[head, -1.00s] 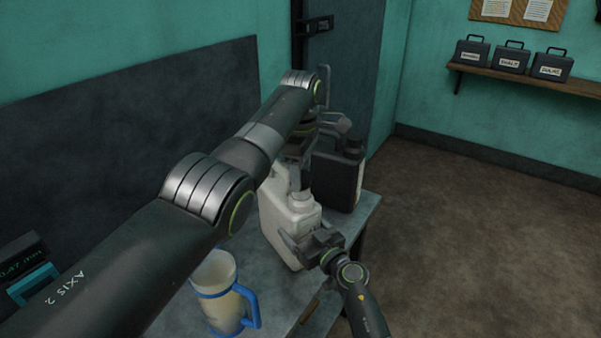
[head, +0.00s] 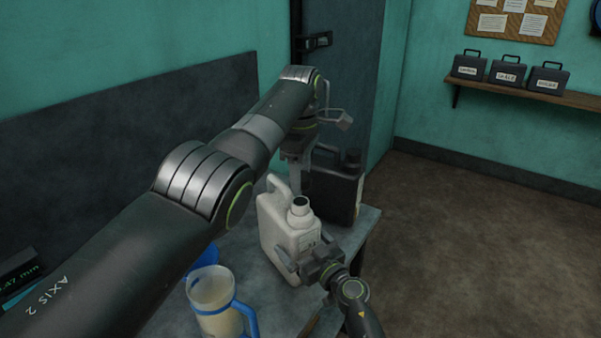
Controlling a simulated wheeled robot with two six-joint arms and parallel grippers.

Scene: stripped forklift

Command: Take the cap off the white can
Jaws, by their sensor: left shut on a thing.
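The white can (head: 284,238) stands upright on the grey bench, with its handle at the back left. Its neck (head: 300,206) is bare and shows a dark opening. My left gripper (head: 303,182) is above and just behind the neck, apart from it, and shut on the cap; the cap itself is mostly hidden by the fingers and arm. My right gripper (head: 307,254) is low at the can's right side, with its fingers on either side of the can's corner. I cannot tell whether they press on it.
A black can (head: 340,188) stands just behind the white one. A measuring jug (head: 212,290) with a blue handle stands in front, near my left arm. The bench (head: 358,228) ends close to the right of the cans. Open floor lies beyond.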

